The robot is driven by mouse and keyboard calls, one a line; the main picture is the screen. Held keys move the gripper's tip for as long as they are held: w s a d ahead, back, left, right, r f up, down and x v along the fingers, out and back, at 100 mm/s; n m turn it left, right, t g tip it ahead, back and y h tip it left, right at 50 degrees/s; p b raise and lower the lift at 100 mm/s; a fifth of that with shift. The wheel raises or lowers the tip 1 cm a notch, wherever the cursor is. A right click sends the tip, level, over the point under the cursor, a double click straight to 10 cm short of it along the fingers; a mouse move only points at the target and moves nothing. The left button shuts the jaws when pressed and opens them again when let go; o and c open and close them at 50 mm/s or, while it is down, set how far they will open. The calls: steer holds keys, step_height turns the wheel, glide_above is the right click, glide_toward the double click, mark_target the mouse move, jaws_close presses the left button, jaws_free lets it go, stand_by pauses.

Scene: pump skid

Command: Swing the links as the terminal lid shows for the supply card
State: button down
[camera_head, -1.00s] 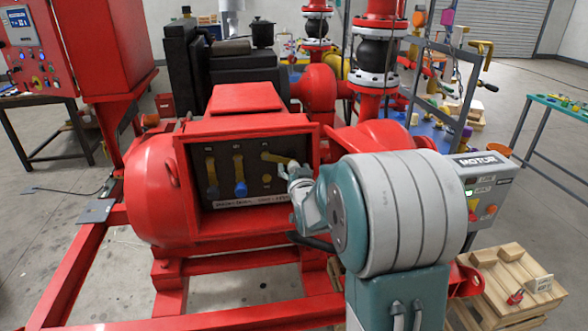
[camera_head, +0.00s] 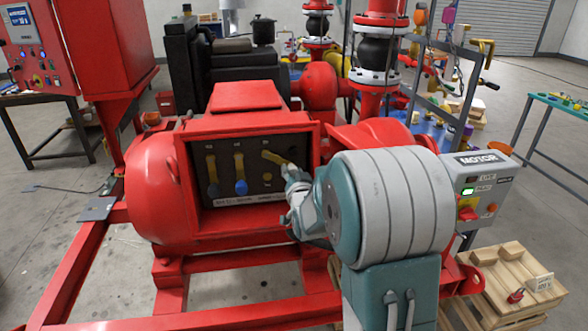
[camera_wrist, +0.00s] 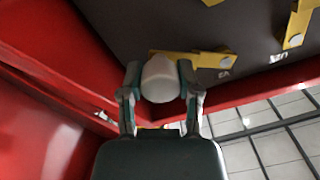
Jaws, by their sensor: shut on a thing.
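A black terminal panel (camera_head: 225,160) sits in a red box on the motor's side. In the head view, a left yellow link (camera_head: 211,172) and a middle yellow link (camera_head: 239,168) hang upright; the middle one has a blue knob (camera_head: 241,188). The right yellow link (camera_head: 271,157) slants down to the right toward my gripper (camera_wrist: 158,82). In the wrist view, my gripper is shut on a whitish knob (camera_wrist: 160,76) at the end of a yellow link (camera_wrist: 205,59).
The red box walls (camera_wrist: 40,100) rise close beside my gripper. A label strip (camera_head: 245,200) runs below the links; its text is too small to read. A grey motor box (camera_head: 482,195) stands right of my arm, above a wooden pallet (camera_head: 510,280).

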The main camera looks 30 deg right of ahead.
steer(key=a+f+m, duration=0.1)
steer(key=m, duration=0.1)
steer(key=a+f+m, duration=0.1)
steer(key=m, duration=0.1)
steer(key=f+m, duration=0.1)
steer(key=m, duration=0.1)
steer(key=shift+w+a+m, duration=0.3)
steer(key=shift+w+a, duration=0.1)
steer(key=shift+w+a+f+m+h, duration=0.15)
steer(key=shift+a+m, duration=0.4)
steer(key=shift+m, duration=0.4)
steer(key=shift+w+a+f+m+h, duration=0.15)
steer(key=shift+a+m, duration=0.35)
steer(key=shift+m, duration=0.5)
steer(key=shift+w+a+f+m, duration=0.2)
steer(key=shift+a+m, duration=0.35)
steer(key=shift+m, duration=0.4)
steer(key=shift+c, duration=1.5)
jaws_free()
steer(key=shift+s+r, duration=0.1)
steer(key=shift+s+a, duration=0.15)
steer(key=shift+s, duration=0.25)
steer(key=v, duration=1.1)
steer(key=shift+f, duration=0.25)
